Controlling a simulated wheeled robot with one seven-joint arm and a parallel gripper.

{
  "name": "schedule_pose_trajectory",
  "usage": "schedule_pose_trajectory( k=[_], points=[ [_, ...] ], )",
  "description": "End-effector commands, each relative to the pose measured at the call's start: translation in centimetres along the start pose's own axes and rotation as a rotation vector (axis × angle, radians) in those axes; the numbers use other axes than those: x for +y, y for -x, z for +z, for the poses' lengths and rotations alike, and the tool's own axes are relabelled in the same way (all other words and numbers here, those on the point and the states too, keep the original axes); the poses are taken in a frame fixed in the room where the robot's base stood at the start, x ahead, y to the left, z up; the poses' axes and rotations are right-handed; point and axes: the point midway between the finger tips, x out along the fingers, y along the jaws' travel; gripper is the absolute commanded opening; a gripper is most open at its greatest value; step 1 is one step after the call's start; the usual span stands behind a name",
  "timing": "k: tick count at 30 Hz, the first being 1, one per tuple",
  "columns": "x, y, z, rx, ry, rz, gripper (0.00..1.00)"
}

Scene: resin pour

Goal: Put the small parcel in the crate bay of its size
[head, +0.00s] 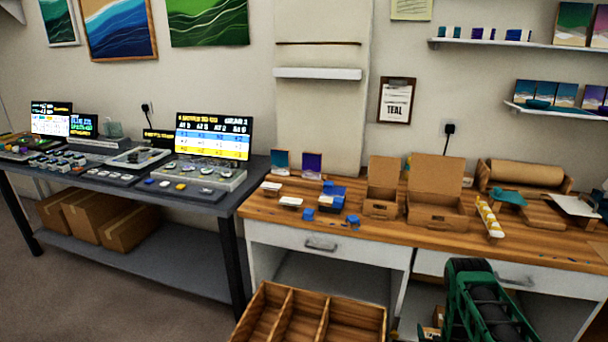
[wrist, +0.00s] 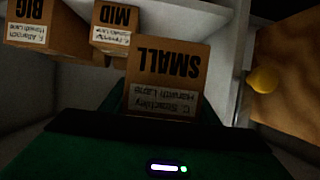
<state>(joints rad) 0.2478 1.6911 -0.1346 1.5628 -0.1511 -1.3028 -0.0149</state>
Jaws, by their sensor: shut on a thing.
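The small parcel (wrist: 165,72) is a brown carton marked SMALL with a white address label, upside down in the wrist view. My gripper (wrist: 163,108) is shut on it, with green fingers at its sides. The parcels marked MID (wrist: 115,22) and BIG (wrist: 42,22) stand beyond it to the left on a pale surface. The wooden crate (head: 352,322) is at the bottom of the head view, with dividers making three bays that look empty. My green arm reaches low at the right of the crate and hides the gripper there.
The wooden workbench (head: 400,236) holds open cardboard boxes (head: 436,190), blue blocks and a paper roll (head: 525,174). White panels (wrist: 228,50) stand close beside the parcel in the wrist view. A dark table (head: 130,185) with screens stands at left, with large cartons (head: 128,228) below.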

Motion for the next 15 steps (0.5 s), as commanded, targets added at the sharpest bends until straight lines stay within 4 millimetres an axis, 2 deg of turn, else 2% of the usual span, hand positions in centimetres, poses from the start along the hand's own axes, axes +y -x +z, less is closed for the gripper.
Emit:
schedule_pose_trajectory(
  k=[11, 15],
  points=[
    [-4.0, 2.9, -4.7, 0.002, 0.017, -0.043, 0.25],
    [-5.3, 4.5, -7.2, 0.002, 0.025, -0.058, 0.25]
  ],
)
